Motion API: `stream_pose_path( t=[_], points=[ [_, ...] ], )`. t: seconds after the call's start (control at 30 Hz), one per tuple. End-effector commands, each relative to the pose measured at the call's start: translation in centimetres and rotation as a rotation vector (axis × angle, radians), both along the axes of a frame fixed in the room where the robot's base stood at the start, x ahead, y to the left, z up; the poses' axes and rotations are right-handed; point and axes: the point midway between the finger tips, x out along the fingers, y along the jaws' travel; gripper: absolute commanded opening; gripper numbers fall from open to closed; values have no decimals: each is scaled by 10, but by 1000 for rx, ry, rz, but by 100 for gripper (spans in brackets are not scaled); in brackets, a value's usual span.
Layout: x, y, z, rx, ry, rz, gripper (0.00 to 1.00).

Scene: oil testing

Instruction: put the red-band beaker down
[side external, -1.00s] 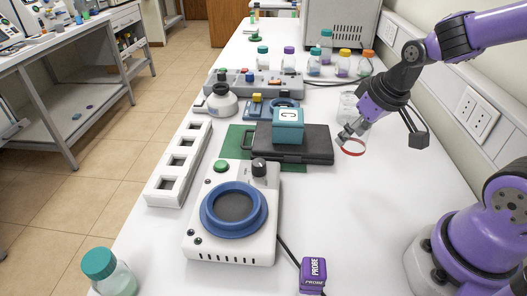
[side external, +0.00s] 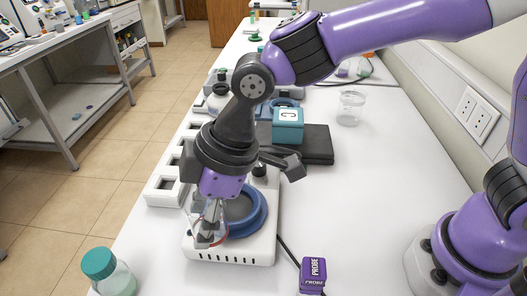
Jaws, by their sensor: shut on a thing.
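My gripper (side external: 208,232) is shut on the red-band beaker (side external: 222,239), a clear glass with a red ring near its lower end. They are at the left front of the blue ring (side external: 256,222) on the white plate device (side external: 240,250). The fingers hide much of the beaker and part of the blue ring. I cannot tell whether the beaker touches the device or hangs above it.
A white rack (side external: 160,190) with square openings lies to the left. A teal-capped bottle (side external: 108,272) and a purple probe block (side external: 313,272) stand in front. A teal block (side external: 288,124) sits on a black case (side external: 318,145). A clear beaker (side external: 350,108) stands behind right.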

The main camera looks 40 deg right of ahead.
Motion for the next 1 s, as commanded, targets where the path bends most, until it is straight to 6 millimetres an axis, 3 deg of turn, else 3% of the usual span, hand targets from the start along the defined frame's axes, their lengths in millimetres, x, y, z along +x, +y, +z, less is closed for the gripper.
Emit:
stream_pose_path(
  t=[0.03,0.1,0.23,0.73,1.0],
  points=[
    [-9,18,-4,1,1,77,17],
    [-19,36,-8,4,-1,158,17],
    [-32,55,-14,7,-3,245,17],
    [-34,58,-88,7,-3,264,17],
    [-34,58,-92,9,-5,263,17]
  ],
)
